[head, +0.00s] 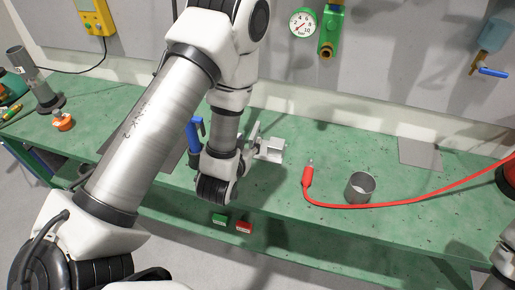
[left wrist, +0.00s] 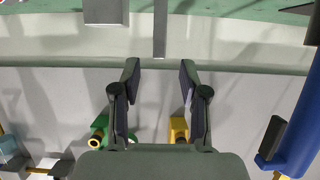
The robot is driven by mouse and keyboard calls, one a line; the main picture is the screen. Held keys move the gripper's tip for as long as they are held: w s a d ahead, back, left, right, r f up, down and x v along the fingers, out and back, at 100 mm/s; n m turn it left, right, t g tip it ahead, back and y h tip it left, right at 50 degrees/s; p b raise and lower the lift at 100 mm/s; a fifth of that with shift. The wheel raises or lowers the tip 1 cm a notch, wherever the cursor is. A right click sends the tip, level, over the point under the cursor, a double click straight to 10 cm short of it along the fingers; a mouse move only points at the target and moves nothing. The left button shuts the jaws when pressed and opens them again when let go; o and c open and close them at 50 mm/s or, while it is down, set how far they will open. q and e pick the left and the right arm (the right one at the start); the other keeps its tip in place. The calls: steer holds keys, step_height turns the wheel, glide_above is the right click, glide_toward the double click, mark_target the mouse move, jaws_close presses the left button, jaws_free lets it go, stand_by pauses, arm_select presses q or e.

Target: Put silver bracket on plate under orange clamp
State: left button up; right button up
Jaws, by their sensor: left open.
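My left gripper (left wrist: 160,72) is open, with nothing between its fingertips in the left wrist view. In the head view its arm crosses the bench and its wrist hides much of the jig area. A pale silver bracket-like piece (head: 271,149) shows just right of that wrist, above the bench. A blue upright clamp handle (head: 194,135) stands left of the wrist; a blue part (left wrist: 296,130) also shows in the left wrist view. I cannot make out an orange clamp or the plate under it; my arm may hide them. My right gripper is out of view.
The green bench (head: 310,225) holds a grey cup (head: 360,187), a red probe (head: 308,178) with a red cable, and a grey sheet (head: 420,153) at the right. An orange-bodied object (head: 62,121) stands at the far left. The wall carries a gauge (head: 303,23) and valves.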

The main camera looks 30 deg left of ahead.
mark_target(252, 135)
arm_select(q)
steer(key=p+x, duration=0.3)
steer(key=x, duration=0.4)
steer(key=shift+w, duration=0.15)
steer(key=shift+w+f, duration=0.1)
steer(key=shift+f, duration=0.05)
jaws_close()
